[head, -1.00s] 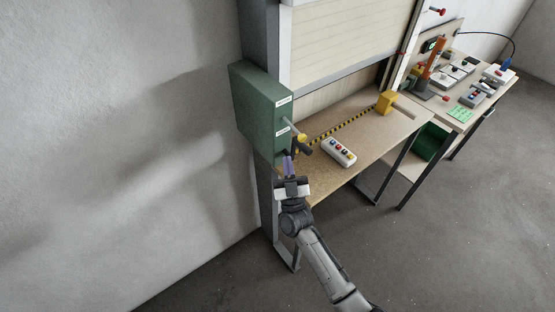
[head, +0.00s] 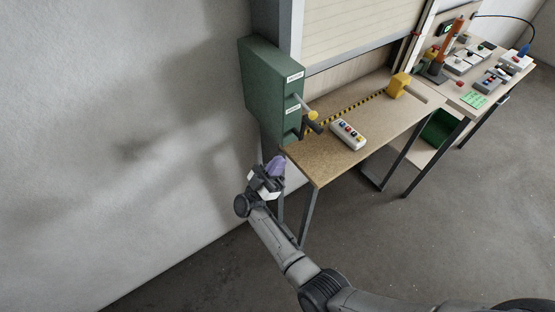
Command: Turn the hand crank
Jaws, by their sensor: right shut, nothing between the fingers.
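The hand crank (head: 310,115) sticks out of the front of a green box (head: 272,92) mounted on the shutter's left post. It has a grey shaft, a yellow hub and a dark handle (head: 314,128) that points down and to the right. My right gripper (head: 278,163), with purple fingers, is shut and empty. It is below and to the left of the crank, beside the table's left corner, and apart from the crank. My left gripper is not in view.
The table (head: 335,165) carries a button box (head: 348,134), a yellow block (head: 399,84) and a black-yellow stripe. A pale roller shutter (head: 345,30) hangs above it. A second table with several devices stands at right. Floor in front is clear.

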